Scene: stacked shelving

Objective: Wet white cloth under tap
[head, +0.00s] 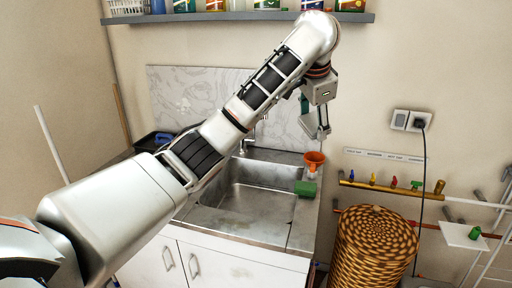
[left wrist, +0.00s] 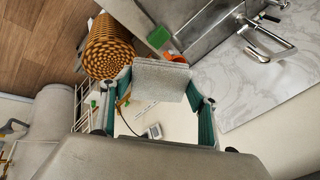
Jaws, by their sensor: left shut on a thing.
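My left gripper (head: 316,112) hangs at the end of my raised arm, in front of the back wall and above the sink's right side. In the left wrist view its teal fingers (left wrist: 161,82) are shut on a pale grey-white cloth (left wrist: 160,75), which looks like a flat, stiff piece between the fingertips. The metal tap (left wrist: 268,45) is at the upper right of the left wrist view, apart from the cloth. In the head view the tap (head: 249,139) is partly hidden behind my arm. The steel sink (head: 241,200) lies below. My right gripper is not in view.
An orange funnel (head: 314,160) and a green object (head: 305,188) sit at the sink's right rim. A patterned woven basket (head: 375,245) stands right of the sink. A shelf (head: 240,16) with containers runs above. A wall socket (head: 409,120) has a cable hanging down.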

